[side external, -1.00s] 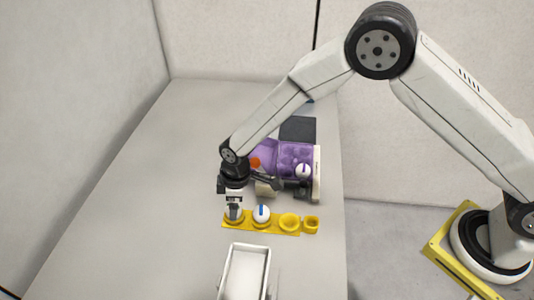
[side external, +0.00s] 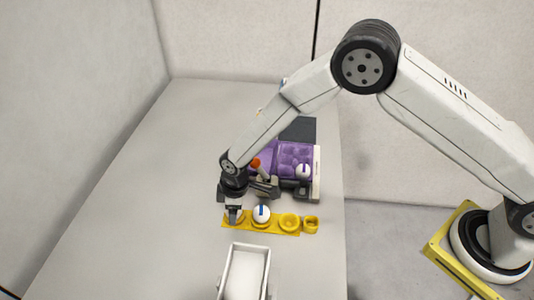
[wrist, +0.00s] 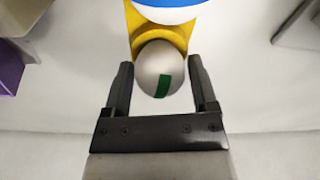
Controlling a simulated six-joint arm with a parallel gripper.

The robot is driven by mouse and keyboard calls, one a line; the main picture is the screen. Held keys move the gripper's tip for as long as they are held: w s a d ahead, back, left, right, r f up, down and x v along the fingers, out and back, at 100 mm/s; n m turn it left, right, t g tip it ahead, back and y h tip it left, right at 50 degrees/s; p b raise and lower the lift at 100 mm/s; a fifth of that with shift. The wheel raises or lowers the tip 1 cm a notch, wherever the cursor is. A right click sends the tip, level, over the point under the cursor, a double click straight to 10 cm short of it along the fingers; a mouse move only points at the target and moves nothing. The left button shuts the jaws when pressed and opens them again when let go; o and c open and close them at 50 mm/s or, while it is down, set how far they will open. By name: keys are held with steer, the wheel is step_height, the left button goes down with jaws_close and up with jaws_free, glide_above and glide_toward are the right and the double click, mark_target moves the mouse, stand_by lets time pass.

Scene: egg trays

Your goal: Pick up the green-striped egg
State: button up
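The green-striped egg (wrist: 160,70) is white with a green band. In the wrist view it sits at the near end of the yellow egg holder (wrist: 181,36), between the two fingers of my gripper (wrist: 160,78). The fingers are open, with a gap showing on both sides of the egg. In the side view my gripper (side external: 234,218) points down over the left end of the yellow holder (side external: 275,231) and mostly hides this egg. The blue-striped egg (side external: 261,216) sits in the cup beside it; it also shows at the top of the wrist view (wrist: 165,12).
Right of the eggs, the holder has an empty round cup (side external: 289,222) and a smaller cup (side external: 311,225). A white tray (side external: 233,272) lies in front. Behind are a purple egg tray (side external: 290,152) and another blue-marked egg (side external: 303,172). The table's left side is clear.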

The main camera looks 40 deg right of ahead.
steer(key=c, duration=0.3)
steer(key=shift+r, duration=0.1)
steer(key=shift+r, duration=0.7)
steer(key=s+d+r, duration=0.2)
steer(key=s+r, duration=0.3)
steer(key=s, duration=0.1)
steer(key=s+d+r, duration=0.3)
steer(key=s+r, duration=0.3)
steer(key=shift+s+d+r, duration=0.2)
steer(key=shift+s+d, duration=0.15)
steer(key=shift+s, duration=0.05)
